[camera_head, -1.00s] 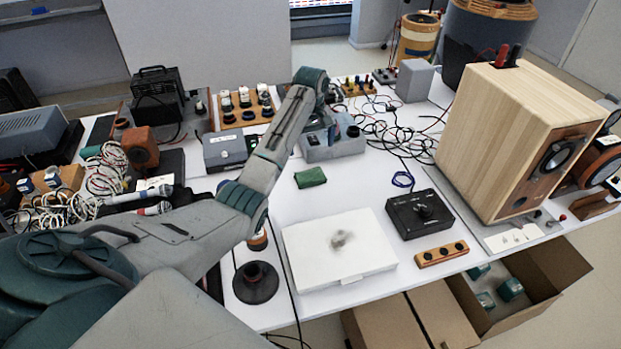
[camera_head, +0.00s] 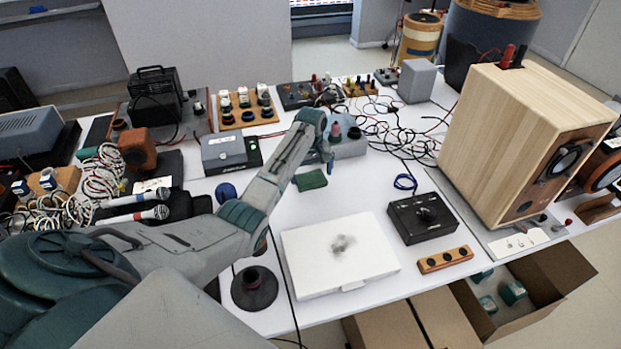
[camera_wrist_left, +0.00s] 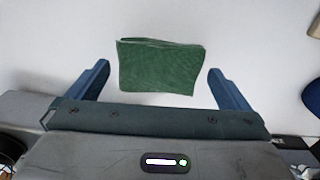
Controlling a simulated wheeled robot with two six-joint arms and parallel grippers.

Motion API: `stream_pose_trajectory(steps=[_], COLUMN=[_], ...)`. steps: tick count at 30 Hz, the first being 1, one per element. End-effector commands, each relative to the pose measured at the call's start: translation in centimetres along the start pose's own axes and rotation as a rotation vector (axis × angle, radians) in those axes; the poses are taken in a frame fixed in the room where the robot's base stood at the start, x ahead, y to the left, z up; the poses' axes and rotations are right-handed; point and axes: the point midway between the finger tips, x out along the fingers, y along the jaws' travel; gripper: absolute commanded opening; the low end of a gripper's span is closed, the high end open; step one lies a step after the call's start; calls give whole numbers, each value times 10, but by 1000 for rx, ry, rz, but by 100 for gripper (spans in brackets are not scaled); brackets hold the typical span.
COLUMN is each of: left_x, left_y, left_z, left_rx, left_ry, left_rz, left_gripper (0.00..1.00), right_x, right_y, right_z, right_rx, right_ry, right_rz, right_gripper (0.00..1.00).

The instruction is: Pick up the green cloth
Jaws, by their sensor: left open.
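In the left wrist view the cloth (camera_wrist_left: 160,67) is a flat, roughly rectangular green piece. It lies between the two blue fingers of my left gripper (camera_wrist_left: 159,80) as seen from the wrist, with white space on both sides. The fingers are wide apart and do not touch it. I cannot tell the height of the fingers above the table. My right gripper is not in view.
A white box (camera_head: 340,262) lies in front of the cloth, with a black box (camera_head: 422,219) to its right. A grey device (camera_head: 347,146) stands behind the cloth. Loose cables (camera_head: 390,135) and a wooden speaker (camera_head: 510,140) are to the right. White table surface is clear around the cloth.

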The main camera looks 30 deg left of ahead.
Motion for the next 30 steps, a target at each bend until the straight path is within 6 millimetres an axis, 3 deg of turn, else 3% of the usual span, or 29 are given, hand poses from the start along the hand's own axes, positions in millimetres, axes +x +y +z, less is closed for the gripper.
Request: stream_pose_trajectory(steps=[4,11,16,25,30], left_x=[13,14,14,10,-15], left_y=[0,0,0,0,1], left_z=[0,0,0,0,-1], left_rx=[0,0,0,0,1], left_ry=[-1,1,1,1,4], left_rz=[-1,0,0,1,4], left_gripper=[100,100,69,68,68], right_x=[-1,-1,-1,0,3], right_y=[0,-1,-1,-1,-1], right_z=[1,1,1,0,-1], right_rx=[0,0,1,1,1], right_ry=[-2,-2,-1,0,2], right_rz=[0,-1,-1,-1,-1], right_gripper=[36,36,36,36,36])
